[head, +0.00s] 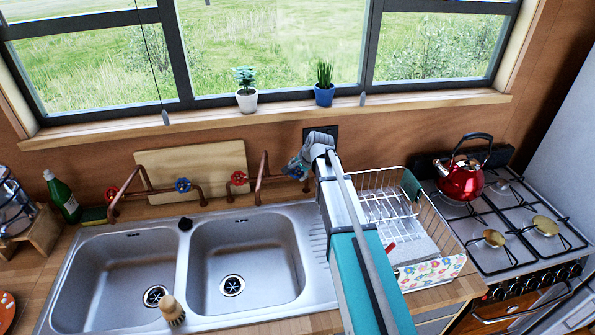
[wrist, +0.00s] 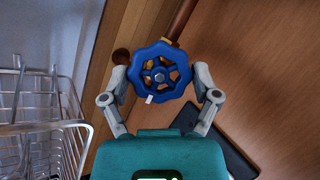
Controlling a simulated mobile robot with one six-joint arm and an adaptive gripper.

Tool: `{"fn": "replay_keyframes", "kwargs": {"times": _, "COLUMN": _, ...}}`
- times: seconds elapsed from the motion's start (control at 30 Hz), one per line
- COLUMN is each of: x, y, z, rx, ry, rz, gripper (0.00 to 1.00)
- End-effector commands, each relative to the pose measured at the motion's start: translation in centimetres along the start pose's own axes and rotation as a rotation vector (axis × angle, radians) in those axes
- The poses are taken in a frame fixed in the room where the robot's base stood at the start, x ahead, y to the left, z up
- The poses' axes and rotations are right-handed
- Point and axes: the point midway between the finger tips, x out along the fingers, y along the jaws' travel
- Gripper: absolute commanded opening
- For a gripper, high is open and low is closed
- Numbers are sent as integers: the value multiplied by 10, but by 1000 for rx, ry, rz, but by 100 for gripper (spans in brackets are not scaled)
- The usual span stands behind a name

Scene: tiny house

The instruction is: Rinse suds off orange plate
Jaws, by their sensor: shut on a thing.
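My gripper (wrist: 160,80) is shut on a blue valve wheel (wrist: 158,56), with one finger on each side of its rim. In the head view my gripper (head: 305,160) is at the right-hand copper tap (head: 263,176), behind the right sink basin, and partly hides the wheel. An orange plate (head: 6,307) lies on the counter at the left edge, cut off by the frame. The left basin (head: 110,265) and right basin (head: 250,245) hold no dishes. No running water shows.
A wire dish rack (head: 440,225) stands right of the sink, under my arm. A red kettle (head: 462,181) sits on the stove. A wooden-handled brush (head: 172,310) stands at the sink's front edge. A green bottle (head: 62,196) and wooden board (head: 195,165) are at the back.

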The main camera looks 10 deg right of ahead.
Motion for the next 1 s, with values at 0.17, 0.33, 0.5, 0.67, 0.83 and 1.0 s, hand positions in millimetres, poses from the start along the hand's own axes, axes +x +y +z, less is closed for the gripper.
{"fn": "replay_keyframes", "kwargs": {"times": 0.17, "x": 0, "y": -1, "z": -1, "rx": -69, "ry": 1, "rz": 24, "gripper": 31}}
{"fn": "replay_keyframes", "kwargs": {"times": 0.33, "x": -1, "y": -2, "z": -1, "rx": -175, "ry": 0, "rz": 61, "gripper": 31}}
{"fn": "replay_keyframes", "kwargs": {"times": 0.5, "x": 0, "y": -2, "z": 0, "rx": -306, "ry": 0, "rz": 105, "gripper": 31}}
{"fn": "replay_keyframes", "kwargs": {"times": 0.67, "x": 0, "y": -2, "z": 0, "rx": -435, "ry": 1, "rz": 149, "gripper": 31}}
{"fn": "replay_keyframes", "kwargs": {"times": 0.83, "x": 0, "y": -2, "z": 0, "rx": -554, "ry": 0, "rz": 190, "gripper": 31}}
{"fn": "replay_keyframes", "kwargs": {"times": 1.0, "x": 0, "y": -2, "z": 0, "rx": -640, "ry": 0, "rz": 219, "gripper": 31}}
